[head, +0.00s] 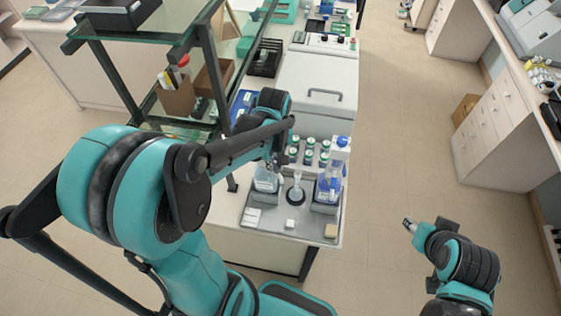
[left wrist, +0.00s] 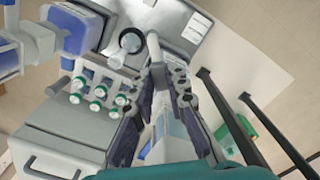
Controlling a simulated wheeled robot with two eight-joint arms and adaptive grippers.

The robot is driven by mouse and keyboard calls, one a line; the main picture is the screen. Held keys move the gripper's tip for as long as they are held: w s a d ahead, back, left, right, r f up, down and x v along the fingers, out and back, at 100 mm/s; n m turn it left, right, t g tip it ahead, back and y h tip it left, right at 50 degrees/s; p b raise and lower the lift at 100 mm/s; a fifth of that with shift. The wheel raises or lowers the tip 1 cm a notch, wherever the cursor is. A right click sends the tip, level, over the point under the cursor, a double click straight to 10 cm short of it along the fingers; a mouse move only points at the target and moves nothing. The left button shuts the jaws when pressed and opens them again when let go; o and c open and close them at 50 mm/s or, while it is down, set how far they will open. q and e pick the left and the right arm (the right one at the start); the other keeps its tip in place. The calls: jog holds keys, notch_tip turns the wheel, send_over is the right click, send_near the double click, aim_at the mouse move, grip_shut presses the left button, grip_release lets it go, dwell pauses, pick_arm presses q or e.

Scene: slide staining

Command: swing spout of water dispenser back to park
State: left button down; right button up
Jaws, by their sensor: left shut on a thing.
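The water dispenser (head: 266,180), a clear bottle, stands at the left of the grey tray (head: 262,219) in the head view. In the left wrist view its pale spout (left wrist: 153,45) runs up from between the fingers of my left gripper (left wrist: 168,78). The fingers are shut on the spout, and the clear bottle body (left wrist: 170,140) shows behind them. In the head view my left arm hides the dispenser's top and the grip. My right gripper (head: 409,224) hangs low over the floor, apart from the bench; its fingers are too small to read.
A second dispenser (head: 330,184) with a blue top stands at the tray's right. A small flask (head: 296,190) stands between the two. Several green-capped bottles (head: 308,152) stand behind. A glass shelf frame (head: 214,70) is close to my left arm. The floor at right is clear.

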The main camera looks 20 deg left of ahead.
pick_arm(q)
jog(key=shift+s+a+m+b, duration=0.2)
jog(key=shift+s+a+m, duration=0.35)
jog(key=shift+m, duration=0.75)
jog(key=shift+s+a+m+b, duration=0.2)
jog(key=shift+s+a+m, duration=0.15)
jog(key=shift+a+m, duration=0.7)
jog(key=shift+s+a+m+b, duration=0.2)
jog(key=shift+s+a+m, duration=0.25)
jog(key=shift+m, duration=1.1)
jog(key=c, duration=1.5)
grip_release()
jog(key=shift+r, duration=0.1)
notch_tip(320, 180, up, 12)
jog(key=shift+f, duration=0.1)
